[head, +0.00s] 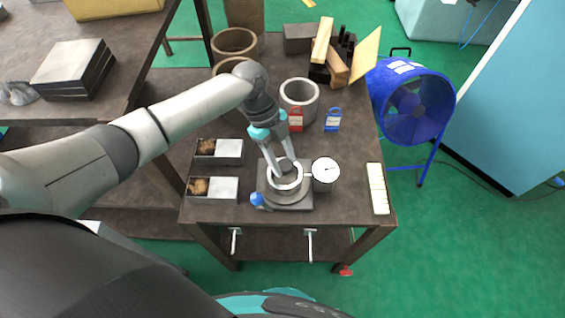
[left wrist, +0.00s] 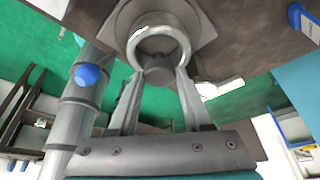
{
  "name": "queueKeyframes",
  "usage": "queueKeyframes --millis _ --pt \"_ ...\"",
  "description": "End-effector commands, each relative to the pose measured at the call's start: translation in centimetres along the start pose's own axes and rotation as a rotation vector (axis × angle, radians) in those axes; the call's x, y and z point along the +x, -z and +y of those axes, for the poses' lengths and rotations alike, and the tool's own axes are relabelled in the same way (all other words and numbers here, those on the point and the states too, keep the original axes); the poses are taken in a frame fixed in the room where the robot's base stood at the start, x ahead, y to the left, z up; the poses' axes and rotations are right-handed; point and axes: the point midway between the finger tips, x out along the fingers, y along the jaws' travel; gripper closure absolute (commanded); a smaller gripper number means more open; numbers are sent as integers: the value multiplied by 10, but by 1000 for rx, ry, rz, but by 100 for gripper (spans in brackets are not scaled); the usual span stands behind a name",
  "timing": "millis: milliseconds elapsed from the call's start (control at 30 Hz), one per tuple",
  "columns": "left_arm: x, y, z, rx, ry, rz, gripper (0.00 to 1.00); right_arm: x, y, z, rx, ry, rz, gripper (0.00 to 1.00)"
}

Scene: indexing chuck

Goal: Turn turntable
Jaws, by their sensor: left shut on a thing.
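The turntable (head: 300,196) is a grey chuck on a square base near the table's front edge, with a bright metal ring (head: 285,186) on top. A lever with a blue ball knob (head: 257,199) sticks out at its front left. My left gripper (head: 283,168) reaches down onto the top of the turntable, its two fingers shut on a grey round part at the ring. In the left wrist view the ring (left wrist: 182,42) and the blue knob (left wrist: 88,75) show beyond the fingers (left wrist: 159,72). The exact contact is partly hidden. My right gripper is not in view.
A white dial gauge (head: 325,170) stands close right of the turntable. Two small bins (head: 225,188) lie to its left. A pale strip (head: 377,188) lies at the right edge.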

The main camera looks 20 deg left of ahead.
Motion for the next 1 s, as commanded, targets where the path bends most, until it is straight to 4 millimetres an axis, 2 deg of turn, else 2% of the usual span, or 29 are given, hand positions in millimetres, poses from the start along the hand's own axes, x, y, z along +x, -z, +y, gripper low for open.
queueKeyframes --millis 100,500,1000 --pt "3 -1 -2 103 -42 -1 100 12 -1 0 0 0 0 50" --pt "3 0 -4 455 -189 -2 100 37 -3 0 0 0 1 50" --pt "2 2 -5 859 -356 -1 100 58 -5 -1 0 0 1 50"
